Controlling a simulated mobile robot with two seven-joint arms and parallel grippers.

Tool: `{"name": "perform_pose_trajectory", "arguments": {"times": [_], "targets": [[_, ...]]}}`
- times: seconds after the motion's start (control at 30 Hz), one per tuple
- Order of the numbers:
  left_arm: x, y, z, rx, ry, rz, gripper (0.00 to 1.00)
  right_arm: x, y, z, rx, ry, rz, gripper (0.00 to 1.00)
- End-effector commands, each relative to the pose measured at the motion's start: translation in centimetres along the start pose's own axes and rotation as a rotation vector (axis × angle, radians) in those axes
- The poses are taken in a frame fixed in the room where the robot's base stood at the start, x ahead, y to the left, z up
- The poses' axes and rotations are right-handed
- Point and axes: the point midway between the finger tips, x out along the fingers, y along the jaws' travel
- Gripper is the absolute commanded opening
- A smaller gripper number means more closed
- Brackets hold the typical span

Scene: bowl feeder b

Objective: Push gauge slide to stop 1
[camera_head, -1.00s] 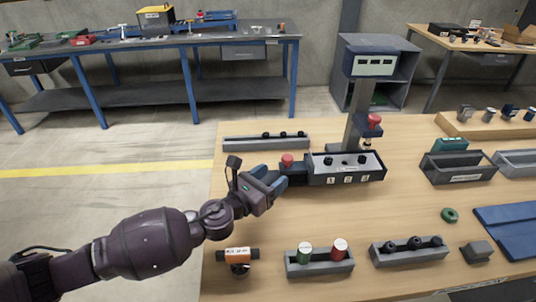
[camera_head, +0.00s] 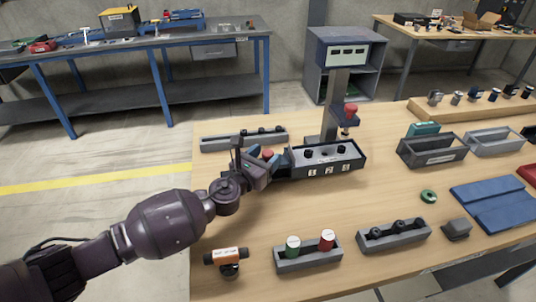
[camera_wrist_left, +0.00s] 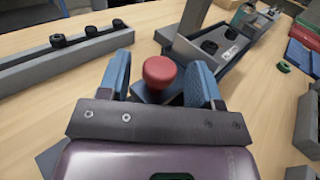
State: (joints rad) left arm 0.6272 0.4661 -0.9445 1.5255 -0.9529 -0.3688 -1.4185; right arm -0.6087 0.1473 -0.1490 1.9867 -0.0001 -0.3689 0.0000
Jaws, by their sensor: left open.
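The gauge station has a dark tray (camera_head: 300,170) with a light top, dark knobs and number labels on its front; the labels are too small to read surely. A red knob (camera_head: 267,154) on a dark block stands at the tray's left end and looks like the slide's handle. My left gripper (camera_head: 262,165) is at this knob, open. In the left wrist view the red knob (camera_wrist_left: 159,72) stands between the blue fingertips of my left gripper (camera_wrist_left: 158,82), with gaps on both sides. The block under it is partly hidden. My right gripper is not in view.
A long grey rack (camera_head: 220,144) lies behind my gripper. Grey bins (camera_head: 430,153) stand to the right. Bare wood lies in front of the tray.

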Motion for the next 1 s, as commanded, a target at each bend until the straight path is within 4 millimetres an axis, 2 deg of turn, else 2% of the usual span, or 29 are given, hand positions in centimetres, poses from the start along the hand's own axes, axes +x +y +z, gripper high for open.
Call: {"name": "perform_pose_trajectory", "arguments": {"times": [0.2,0.5,0.87,1.0], "targets": [[1.3,0.0,-0.1,-0.001,0.001,0.000,0.59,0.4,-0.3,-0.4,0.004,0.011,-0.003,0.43],[1.4,0.0,0.0,-0.001,0.000,0.000,0.57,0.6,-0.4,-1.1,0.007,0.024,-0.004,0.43],[1.4,0.0,0.0,0.000,0.000,0.000,0.02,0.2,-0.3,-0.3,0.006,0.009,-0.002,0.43],[1.5,-0.1,0.0,-0.001,0.000,0.000,0.00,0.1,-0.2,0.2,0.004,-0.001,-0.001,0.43]]}}
